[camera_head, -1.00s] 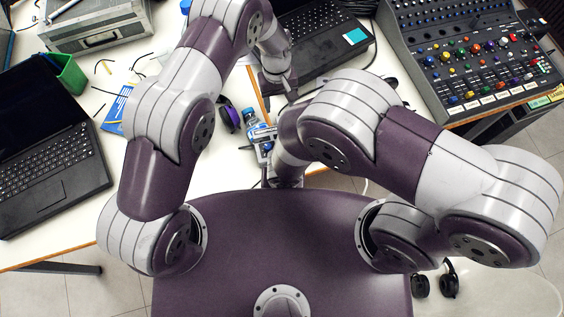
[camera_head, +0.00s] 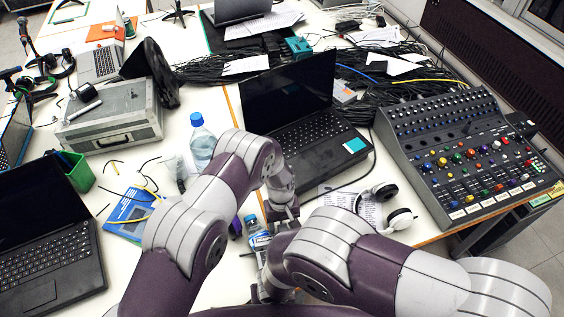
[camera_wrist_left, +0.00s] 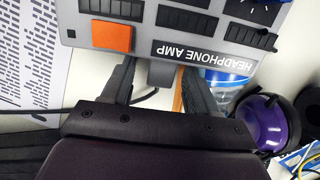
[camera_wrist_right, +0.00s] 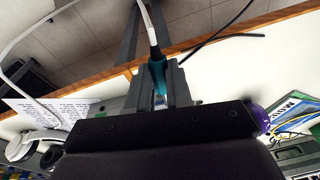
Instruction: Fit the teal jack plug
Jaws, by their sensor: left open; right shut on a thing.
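The teal jack plug (camera_wrist_right: 158,75) is between the fingers of my right gripper (camera_wrist_right: 154,80), with a white cable running up from it in the right wrist view. My right gripper is shut on it; the arm hides it in the head view. My left gripper (camera_head: 287,216) is open near the front edge of the middle laptop. In the left wrist view its fingers (camera_wrist_left: 158,70) point at a grey box (camera_wrist_left: 180,28) marked HEADPHONE AMP, with an orange button. A small grey piece shows between the fingers. I see no socket clearly.
A laptop (camera_head: 300,145) stands behind my left gripper. White headphones (camera_head: 385,209) and a mixer (camera_head: 468,150) are to the right. A water bottle (camera_head: 202,145) stands to the left. The table edge (camera_wrist_right: 220,40) is close to my right gripper.

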